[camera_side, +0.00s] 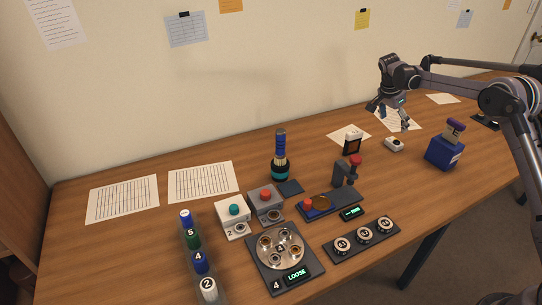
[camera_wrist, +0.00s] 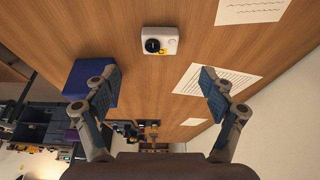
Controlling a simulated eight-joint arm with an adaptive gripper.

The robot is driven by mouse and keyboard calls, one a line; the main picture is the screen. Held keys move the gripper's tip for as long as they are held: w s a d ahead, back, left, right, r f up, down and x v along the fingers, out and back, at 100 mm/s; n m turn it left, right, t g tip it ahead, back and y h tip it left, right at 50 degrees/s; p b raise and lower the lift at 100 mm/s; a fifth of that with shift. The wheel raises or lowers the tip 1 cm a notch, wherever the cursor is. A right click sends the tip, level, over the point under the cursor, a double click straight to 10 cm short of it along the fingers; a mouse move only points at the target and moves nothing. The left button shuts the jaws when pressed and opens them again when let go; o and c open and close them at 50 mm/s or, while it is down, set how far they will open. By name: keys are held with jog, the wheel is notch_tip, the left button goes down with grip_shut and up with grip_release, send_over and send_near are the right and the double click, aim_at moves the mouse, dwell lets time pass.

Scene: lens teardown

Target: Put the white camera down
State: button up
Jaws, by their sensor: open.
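The white camera (camera_side: 394,144) is small and boxy, and lies on the wooden table toward the right in the side view. It also shows in the wrist view (camera_wrist: 160,40), with its dark round lens and a yellow spot in sight. My gripper (camera_side: 390,114) hangs above and slightly behind the camera, apart from it. In the wrist view my gripper (camera_wrist: 158,84) has its two fingers spread wide with nothing between them. The camera appears beyond the fingertips, near the top of the picture.
A blue box (camera_side: 444,153) holding a purple item stands right of the camera. A small dark-framed item (camera_side: 352,143) stands to its left. Paper sheets (camera_side: 399,120) lie behind it. Numbered pots, a round holder plate (camera_side: 279,248) and a dial panel (camera_side: 362,238) fill the front left.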

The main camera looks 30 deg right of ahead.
aim_at(394, 141)
jog(key=x, duration=0.9)
jog(key=shift+f, duration=0.35)
jog(key=shift+r, duration=0.1)
jog(key=c, duration=1.4)
